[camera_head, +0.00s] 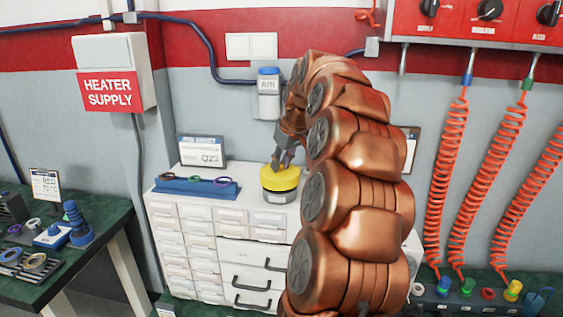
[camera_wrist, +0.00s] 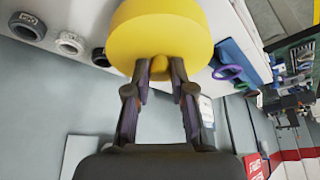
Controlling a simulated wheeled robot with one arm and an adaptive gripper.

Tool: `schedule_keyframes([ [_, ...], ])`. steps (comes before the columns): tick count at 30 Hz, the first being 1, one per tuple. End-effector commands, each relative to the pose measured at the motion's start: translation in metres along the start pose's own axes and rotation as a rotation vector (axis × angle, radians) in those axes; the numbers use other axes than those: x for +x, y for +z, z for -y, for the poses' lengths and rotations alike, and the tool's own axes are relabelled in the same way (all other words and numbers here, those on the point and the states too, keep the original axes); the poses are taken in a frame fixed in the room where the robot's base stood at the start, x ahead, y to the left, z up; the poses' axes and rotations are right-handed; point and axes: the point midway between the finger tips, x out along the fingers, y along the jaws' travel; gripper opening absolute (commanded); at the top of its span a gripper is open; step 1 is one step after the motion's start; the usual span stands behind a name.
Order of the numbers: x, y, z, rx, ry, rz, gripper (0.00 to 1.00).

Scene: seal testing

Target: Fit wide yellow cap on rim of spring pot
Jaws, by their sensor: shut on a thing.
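The wide yellow cap (camera_head: 281,177) is at the top of the spring pot (camera_head: 279,196), a short grey and dark cylinder on the white drawer cabinet. I cannot tell whether the cap is fully down on the rim. My gripper (camera_head: 282,163) reaches down onto the cap from above. In the wrist view the cap (camera_wrist: 160,30) fills the top middle, and my gripper (camera_wrist: 160,70) is shut on a small yellow knob at its centre. The cap hides the pot in the wrist view.
A blue rack (camera_head: 196,188) with several coloured rings stands left of the pot on the cabinet (camera_head: 230,215). A sign (camera_head: 202,151) stands behind it. An air box (camera_head: 269,95) is on the wall above. Green workbenches flank the cabinet; orange coiled hoses (camera_head: 448,190) hang at right.

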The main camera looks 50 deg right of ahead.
Motion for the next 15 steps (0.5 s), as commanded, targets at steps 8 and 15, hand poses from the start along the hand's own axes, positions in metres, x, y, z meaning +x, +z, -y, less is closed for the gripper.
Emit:
schedule_keyframes([
  [8, 0.0051, 0.0023, 0.0000, 0.000, 0.000, 0.000, 0.00],
  [15, 0.0090, 0.0041, 0.0000, 0.000, 0.000, 0.000, 0.00],
])
